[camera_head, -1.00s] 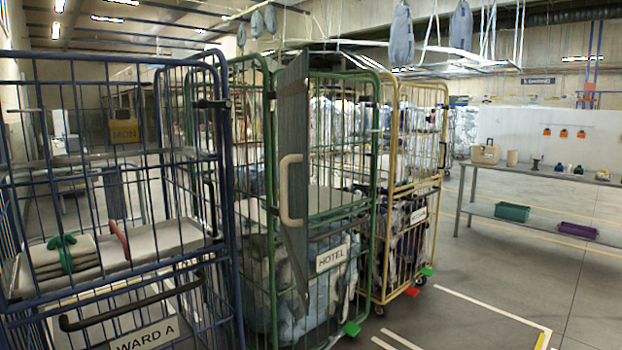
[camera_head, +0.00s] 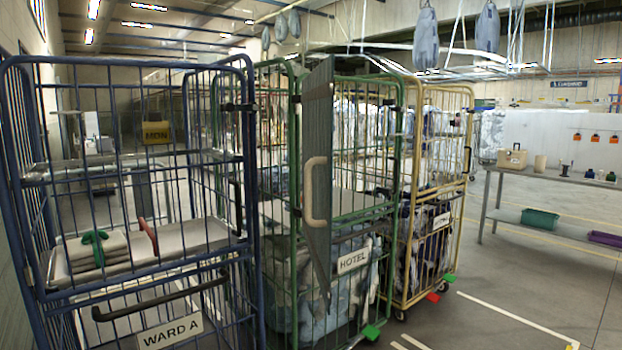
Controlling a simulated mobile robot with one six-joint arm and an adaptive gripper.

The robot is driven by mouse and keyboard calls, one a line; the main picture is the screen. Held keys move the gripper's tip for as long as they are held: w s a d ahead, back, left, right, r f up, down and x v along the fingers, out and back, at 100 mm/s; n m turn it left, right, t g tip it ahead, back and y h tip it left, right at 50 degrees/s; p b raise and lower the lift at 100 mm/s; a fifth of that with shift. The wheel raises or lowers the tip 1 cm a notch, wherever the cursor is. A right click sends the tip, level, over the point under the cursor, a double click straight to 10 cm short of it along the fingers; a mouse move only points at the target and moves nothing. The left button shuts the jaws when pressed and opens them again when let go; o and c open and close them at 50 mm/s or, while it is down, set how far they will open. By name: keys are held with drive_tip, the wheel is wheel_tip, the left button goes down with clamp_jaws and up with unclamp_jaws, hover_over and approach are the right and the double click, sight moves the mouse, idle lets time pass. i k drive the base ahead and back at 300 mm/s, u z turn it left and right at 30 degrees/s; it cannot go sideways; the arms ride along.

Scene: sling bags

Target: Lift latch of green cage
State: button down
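The green cage (camera_head: 398,200) stands in the middle, between the blue cage and the yellow cage. It has a HOTEL sign (camera_head: 353,261) on its front and grey-blue bagged laundry low inside. A grey panel (camera_head: 318,130) with a beige handle (camera_head: 308,190) stands upright at its front left and hides part of the cage. Small dark fittings show on its right post, one near the top (camera_head: 390,102) and one at mid-height; I cannot tell which is the latch. My gripper is not in view.
The blue cage (camera_head: 246,190), marked WARD A, is close at the left with folded linen on its shelf. The yellow cage (camera_head: 465,190) stands right of the green one. A bench (camera_head: 550,178) is at the right. Open floor (camera_head: 520,285) lies in front of it.

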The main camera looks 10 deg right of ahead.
sight(297, 317)
drive_tip(key=i, duration=0.9)
drive_tip(key=z, duration=0.05)
